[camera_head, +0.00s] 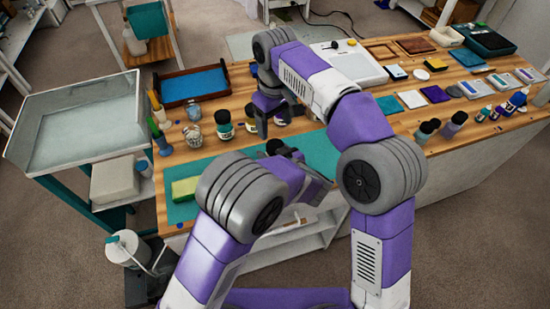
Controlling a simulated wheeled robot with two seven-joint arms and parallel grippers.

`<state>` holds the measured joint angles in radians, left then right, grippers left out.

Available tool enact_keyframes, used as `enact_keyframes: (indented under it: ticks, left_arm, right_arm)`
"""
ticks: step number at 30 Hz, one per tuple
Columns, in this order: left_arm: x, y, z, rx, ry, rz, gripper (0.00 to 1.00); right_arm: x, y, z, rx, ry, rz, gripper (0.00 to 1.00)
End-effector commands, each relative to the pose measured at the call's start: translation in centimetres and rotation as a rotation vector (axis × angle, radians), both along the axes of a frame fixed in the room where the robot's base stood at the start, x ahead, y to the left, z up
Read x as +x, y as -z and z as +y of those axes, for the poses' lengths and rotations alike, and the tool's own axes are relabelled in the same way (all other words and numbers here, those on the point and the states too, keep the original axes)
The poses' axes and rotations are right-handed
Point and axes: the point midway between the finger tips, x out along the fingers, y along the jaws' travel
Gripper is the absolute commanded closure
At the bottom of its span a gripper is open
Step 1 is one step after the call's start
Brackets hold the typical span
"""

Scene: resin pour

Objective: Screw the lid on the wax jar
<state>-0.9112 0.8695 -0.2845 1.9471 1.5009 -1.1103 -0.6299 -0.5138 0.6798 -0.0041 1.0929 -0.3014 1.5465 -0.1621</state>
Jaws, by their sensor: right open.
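My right gripper (264,118) points down over the back of the teal mat (322,152), its jaws open. A small jar with a dark top and pale label (224,125) stands just left of it. Another small pale-labelled jar (251,120) is right beside the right gripper, partly covered by it. I cannot tell which of them is the wax jar. My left gripper (284,150) is low over the mat, in front of the right one, and its fingers are too obscured to read. I cannot make out a loose lid for certain.
Glass jars (194,134) and upright tools stand at the left. A yellow-green block (185,188) lies on the mat's left end. A blue-lined tray (193,86) is behind. Bottles (453,124) and coloured squares crowd the right side.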

Motion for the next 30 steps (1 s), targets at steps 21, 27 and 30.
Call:
enact_keyframes:
  ticks: [21, 27, 30]
  left_arm:
    - [-0.01, -0.02, -0.02, 0.0, 0.0, 0.0, 1.0]
    - [0.0, -0.03, -0.01, 0.0, 0.0, 0.0, 1.0]
    - [0.0, -0.03, -0.01, 0.0, 0.0, 0.0, 1.0]
  right_arm:
    - [-0.04, 0.09, 0.07, -0.003, -0.002, 0.002, 0.26]
    - [0.0, -0.01, 0.0, 0.0, 0.0, 0.0, 0.26]
    - [0.01, 0.0, -0.01, 0.0, 0.0, 0.0, 0.26]
